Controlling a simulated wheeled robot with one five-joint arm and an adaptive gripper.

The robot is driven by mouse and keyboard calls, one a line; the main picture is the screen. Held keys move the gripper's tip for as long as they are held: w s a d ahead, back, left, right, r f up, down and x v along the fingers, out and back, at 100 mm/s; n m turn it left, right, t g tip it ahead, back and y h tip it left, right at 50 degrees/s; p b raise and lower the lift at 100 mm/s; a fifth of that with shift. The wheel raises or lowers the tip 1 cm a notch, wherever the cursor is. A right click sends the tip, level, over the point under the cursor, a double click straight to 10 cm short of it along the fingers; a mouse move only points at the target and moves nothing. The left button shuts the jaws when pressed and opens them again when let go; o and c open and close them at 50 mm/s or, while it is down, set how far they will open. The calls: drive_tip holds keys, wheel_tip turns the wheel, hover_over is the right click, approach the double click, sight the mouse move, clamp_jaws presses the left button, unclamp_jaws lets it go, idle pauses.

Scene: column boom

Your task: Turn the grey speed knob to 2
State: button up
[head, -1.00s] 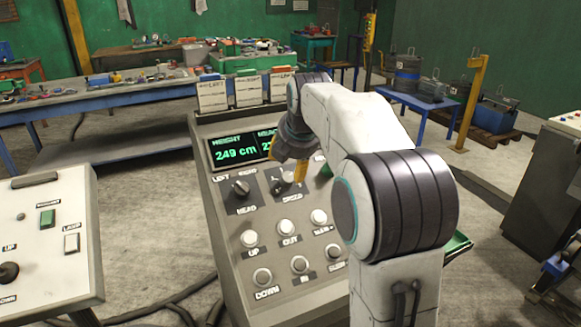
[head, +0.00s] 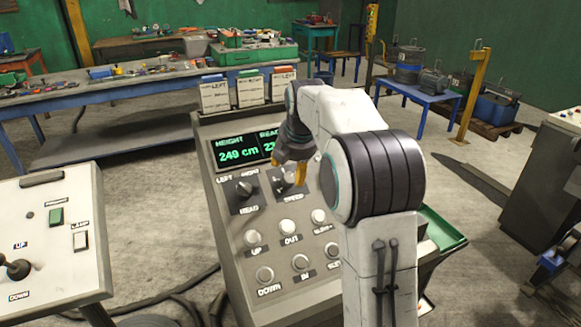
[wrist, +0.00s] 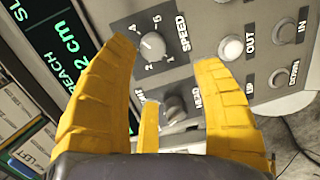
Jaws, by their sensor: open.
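The grey speed knob (wrist: 153,46) sits on a dark plate with numbers around it and the word SPEED beside it. Its pointer direction is too small to read for certain. In the head view the knob (head: 287,181) is partly hidden by my gripper (head: 299,172). In the wrist view my gripper (wrist: 171,55) is open and empty. Its yellow fingers are spread, with the speed knob showing beyond the gap between the tips. I see no contact with the knob.
The dark HEAD knob (wrist: 174,106) is close beside, partly behind a finger. The OUT button (wrist: 231,48) and several other round buttons share the panel (head: 235,290). A green display (head: 238,154) reads 249 cm. Another control box (head: 40,240) stands left.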

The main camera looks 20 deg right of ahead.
sight(290, 178)
drive_tip(key=shift+w+d+f+m+p, duration=0.15)
drive_tip(key=shift+w+f+m+p, duration=0.5)
drive_tip(key=shift+f+m, duration=1.1)
drive_tip(key=shift+w+d+f+m+p, duration=0.25)
drive_tip(key=shift+w+f+m, duration=0.55)
drive_tip(key=shift+m, duration=1.85)
drive_tip(key=shift+w+d+f+m+p, duration=0.1)
drive_tip(key=shift+w+f+m+p, duration=0.55)
drive_tip(key=shift+f+m, duration=1.05)
drive_tip(key=shift+w+r+m, duration=0.15)
drive_tip(key=shift+r+m, duration=0.35)
drive_tip(key=c, duration=0.8)
drive_tip(key=shift+f, duration=0.2)
drive_tip(key=c, duration=0.4)
